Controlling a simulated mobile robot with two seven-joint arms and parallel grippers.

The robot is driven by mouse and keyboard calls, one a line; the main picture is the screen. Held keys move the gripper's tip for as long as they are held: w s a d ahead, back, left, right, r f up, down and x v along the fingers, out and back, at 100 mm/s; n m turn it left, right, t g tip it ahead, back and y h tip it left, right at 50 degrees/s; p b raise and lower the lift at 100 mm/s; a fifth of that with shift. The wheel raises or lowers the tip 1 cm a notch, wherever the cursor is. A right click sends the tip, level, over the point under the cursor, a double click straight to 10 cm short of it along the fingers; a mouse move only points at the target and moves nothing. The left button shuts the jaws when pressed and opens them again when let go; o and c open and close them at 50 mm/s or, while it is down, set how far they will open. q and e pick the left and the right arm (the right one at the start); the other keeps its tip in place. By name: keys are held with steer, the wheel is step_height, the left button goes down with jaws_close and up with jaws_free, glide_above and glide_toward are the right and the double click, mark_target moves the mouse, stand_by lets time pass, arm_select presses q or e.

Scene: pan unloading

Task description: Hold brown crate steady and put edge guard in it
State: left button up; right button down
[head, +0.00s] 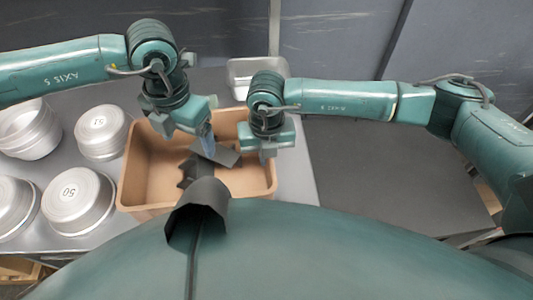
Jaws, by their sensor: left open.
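The brown crate (148,170) stands on the grey table in the middle of the head view. A dark grey angled piece, which looks like the edge guard (228,157), is inside the crate's outline, right below my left gripper (208,146). My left gripper is open, pointing down over the crate with its fingertips close to the piece. More dark jagged shapes (187,171) show beside it in the crate; whether they are separate pieces is unclear. My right gripper (266,156) is at the crate's right wall, pointing down; its fingers are mostly hidden.
Several round metal pans stand left of the crate, including a pan marked 50 (78,198) and a smaller pan (102,130). A rectangular metal tin (243,76) stands behind the crate. A dark flat surface (385,180) at the right is clear.

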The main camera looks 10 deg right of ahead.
arm_select(q)
step_height(320, 180, up, 12)
stand_by(0.6)
arm_select(e)
steer(key=c, duration=1.6)
jaws_free()
steer(key=shift+o, duration=0.2)
step_height(320, 180, up, 12)
steer(key=shift+r, duration=0.1)
